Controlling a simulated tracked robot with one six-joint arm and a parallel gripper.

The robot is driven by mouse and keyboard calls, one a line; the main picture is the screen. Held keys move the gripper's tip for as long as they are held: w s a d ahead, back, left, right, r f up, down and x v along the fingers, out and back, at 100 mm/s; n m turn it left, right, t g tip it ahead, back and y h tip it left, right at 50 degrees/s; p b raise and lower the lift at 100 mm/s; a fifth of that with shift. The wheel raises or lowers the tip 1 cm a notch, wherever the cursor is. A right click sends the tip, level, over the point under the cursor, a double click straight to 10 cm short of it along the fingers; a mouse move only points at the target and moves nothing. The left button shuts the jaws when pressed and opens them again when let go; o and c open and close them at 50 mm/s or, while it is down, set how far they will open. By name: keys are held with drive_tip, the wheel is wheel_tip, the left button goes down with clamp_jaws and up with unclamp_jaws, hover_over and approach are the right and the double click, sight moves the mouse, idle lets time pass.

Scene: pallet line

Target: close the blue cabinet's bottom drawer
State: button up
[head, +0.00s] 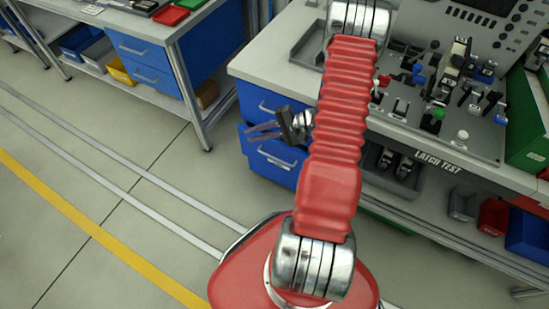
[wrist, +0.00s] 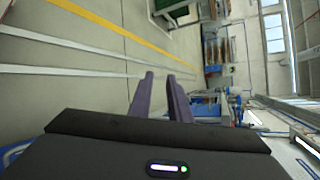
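The blue cabinet (head: 249,97) stands under the left end of the grey workbench in the head view. Its bottom drawer (head: 268,171) has a pale handle, and its front appears to stand out a little from the drawer above. My gripper (head: 250,132) is in front of the cabinet near the drawer's top edge, its purple fingers pointing left. Contact cannot be told. In the wrist view my gripper (wrist: 160,75) shows two fingers with a narrow gap and nothing between them. My red arm hides the cabinet's right side.
The workbench (head: 270,62) carries a latch test panel (head: 455,140) on the right. Another bench with blue drawers (head: 145,50) stands at the upper left. The floor between is clear, with grey rails and a yellow line (head: 90,225).

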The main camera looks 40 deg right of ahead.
drive_tip(key=s+d+f+m+t+h, duration=0.2)
drive_tip(key=d+f+m, duration=0.1)
drive_tip(key=f, duration=0.3)
drive_tip(key=s+d+f+m+t+h, duration=0.2)
drive_tip(key=d+f, duration=0.2)
drive_tip(key=f, duration=0.2)
drive_tip(key=m+t+h, duration=0.2)
drive_tip(key=m+h, duration=0.4)
approach(274, 158)
drive_tip(key=f+v, duration=0.1)
drive_tip(key=v, duration=0.2)
drive_tip(key=shift+s+d+r, duration=0.1)
drive_tip(key=shift+s+d, duration=0.1)
drive_tip(key=shift+s, duration=0.1)
drive_tip(key=shift+w, duration=0.15)
drive_tip(key=shift+x, duration=6.75)
drive_tip(key=shift+r, duration=0.15)
drive_tip(key=shift+c, duration=0.2)
drive_tip(key=shift+a, duration=0.1)
clamp_jaws()
